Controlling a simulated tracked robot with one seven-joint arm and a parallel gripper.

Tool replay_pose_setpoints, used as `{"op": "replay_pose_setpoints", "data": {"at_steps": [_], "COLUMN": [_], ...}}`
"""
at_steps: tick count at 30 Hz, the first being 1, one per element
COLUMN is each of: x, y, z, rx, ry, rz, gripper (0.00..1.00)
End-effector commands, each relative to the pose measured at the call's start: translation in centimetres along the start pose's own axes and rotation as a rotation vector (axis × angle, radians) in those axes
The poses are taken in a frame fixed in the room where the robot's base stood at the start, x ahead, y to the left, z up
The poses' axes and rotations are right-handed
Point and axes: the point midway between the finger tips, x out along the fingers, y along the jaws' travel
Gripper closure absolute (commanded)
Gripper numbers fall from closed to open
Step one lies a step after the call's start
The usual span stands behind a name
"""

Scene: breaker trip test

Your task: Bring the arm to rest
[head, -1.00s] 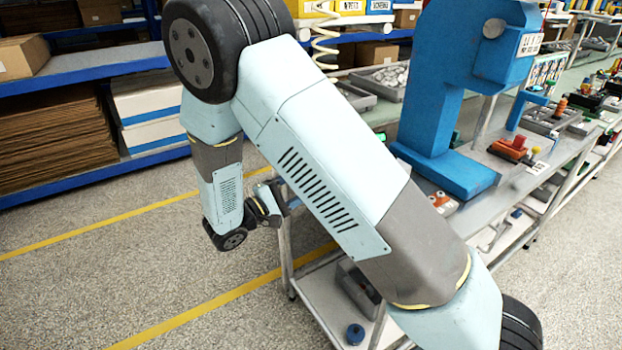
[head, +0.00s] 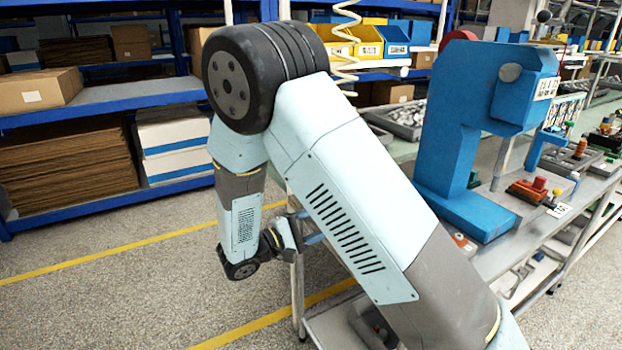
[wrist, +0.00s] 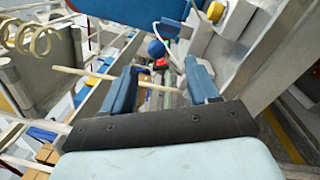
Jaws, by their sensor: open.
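My arm is folded at the elbow in the head view, with its forearm hanging down over the floor left of the workbench. My gripper (head: 316,228) is at its lower end, close to the bench's left end; its blue fingers are small and partly hidden by my upper arm. In the wrist view my gripper (wrist: 160,80) shows two blue fingers set well apart, open. Nothing is clearly held. A thin beige rod (wrist: 75,71) crosses the wrist view behind or between the fingers; I cannot tell how near it is.
A blue press-like machine (head: 465,140) stands on the workbench (head: 500,255), right of my arm. A red device (head: 528,190) sits beside it. Blue shelving (head: 130,92) with boxes is behind on the left. Floor at left is clear.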

Motion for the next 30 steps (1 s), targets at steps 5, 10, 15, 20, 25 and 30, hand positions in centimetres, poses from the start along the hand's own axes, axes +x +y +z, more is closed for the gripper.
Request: {"op": "replay_pose_setpoints", "data": {"at_steps": [5, 10, 15, 20, 25, 30], "x": [4.0, 7.3, 9.8, 11.4, 12.5, 13.1], "y": [1.2, 1.8, 1.9, 1.9, 1.9, 2.0], "z": [3.7, 7.5, 11.3, 14.8, 18.2, 21.3], "rx": [0.008, 0.024, 0.057, 0.106, 0.174, 0.257], "ry": [-0.075, -0.13, -0.165, -0.18, -0.177, -0.16], "rz": [-0.191, -0.387, -0.578, -0.749, -0.915, -1.061], "gripper": [0.41, 0.41, 0.41, 0.41, 0.41, 0.41]}}
